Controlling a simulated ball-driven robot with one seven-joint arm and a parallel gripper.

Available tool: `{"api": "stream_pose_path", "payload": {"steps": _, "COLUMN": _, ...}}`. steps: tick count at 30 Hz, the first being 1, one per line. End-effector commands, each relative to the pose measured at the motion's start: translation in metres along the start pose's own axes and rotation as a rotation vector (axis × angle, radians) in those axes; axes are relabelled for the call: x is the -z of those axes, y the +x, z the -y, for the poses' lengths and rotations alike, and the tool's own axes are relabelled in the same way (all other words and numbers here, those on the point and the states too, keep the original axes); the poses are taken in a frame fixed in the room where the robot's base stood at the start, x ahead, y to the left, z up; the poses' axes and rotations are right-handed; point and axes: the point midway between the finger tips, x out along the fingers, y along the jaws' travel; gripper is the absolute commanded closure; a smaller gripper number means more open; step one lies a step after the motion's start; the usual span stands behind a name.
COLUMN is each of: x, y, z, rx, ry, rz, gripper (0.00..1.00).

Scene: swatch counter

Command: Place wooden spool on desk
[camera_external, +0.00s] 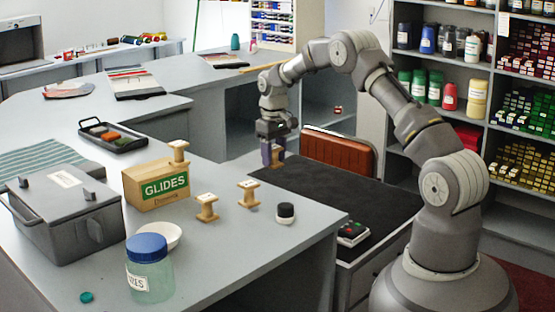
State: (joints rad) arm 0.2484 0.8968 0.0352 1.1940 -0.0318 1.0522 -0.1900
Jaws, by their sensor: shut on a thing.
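My gripper (272,158) points down over the far left part of the black-topped desk (335,205). It is shut on a small tan wooden spool (278,161), mostly hidden by the fingers. I cannot tell whether this spool touches the desk top. Two other wooden spools stand upright on the grey counter, one nearer the desk (249,194) and one further left (207,208). Another wooden spool (179,151) stands on top of the GLIDES box (157,186).
A dark round jar (285,213) stands at the counter's right edge. A small device with coloured buttons (352,233) lies on the desk's front. A red-brown chair back (338,152) rises behind the desk. The desk's middle is clear. A blue-lidded jar (149,268) stands at the counter's front.

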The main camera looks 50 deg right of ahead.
Motion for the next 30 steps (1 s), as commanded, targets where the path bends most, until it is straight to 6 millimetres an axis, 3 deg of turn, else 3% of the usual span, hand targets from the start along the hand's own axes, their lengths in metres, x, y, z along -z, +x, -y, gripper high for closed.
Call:
{"api": "stream_pose_path", "payload": {"steps": 1, "x": -0.008, "y": 0.024, "z": -0.027, "rx": 0.001, "ry": 0.006, "rz": 0.002, "gripper": 0.81}}
{"api": "stream_pose_path", "payload": {"steps": 3, "x": -0.020, "y": 0.042, "z": -0.059, "rx": 0.002, "ry": 0.000, "rz": 0.002, "gripper": 0.81}}
{"api": "stream_pose_path", "payload": {"steps": 6, "x": -0.035, "y": 0.062, "z": -0.096, "rx": 0.002, "ry": -0.007, "rz": 0.000, "gripper": 0.81}}
{"api": "stream_pose_path", "payload": {"steps": 10, "x": -0.051, "y": 0.078, "z": -0.127, "rx": 0.003, "ry": -0.015, "rz": 0.000, "gripper": 0.81}}
{"api": "stream_pose_path", "payload": {"steps": 15, "x": -0.059, "y": 0.084, "z": -0.141, "rx": 0.002, "ry": -0.020, "rz": -0.002, "gripper": 0.81}}
{"api": "stream_pose_path", "payload": {"steps": 20, "x": -0.059, "y": 0.090, "z": -0.142, "rx": 0.002, "ry": -0.021, "rz": -0.001, "gripper": 0.81}}
{"api": "stream_pose_path", "payload": {"steps": 30, "x": -0.059, "y": 0.143, "z": -0.141, "rx": 0.003, "ry": -0.020, "rz": -0.001, "gripper": 0.81}}
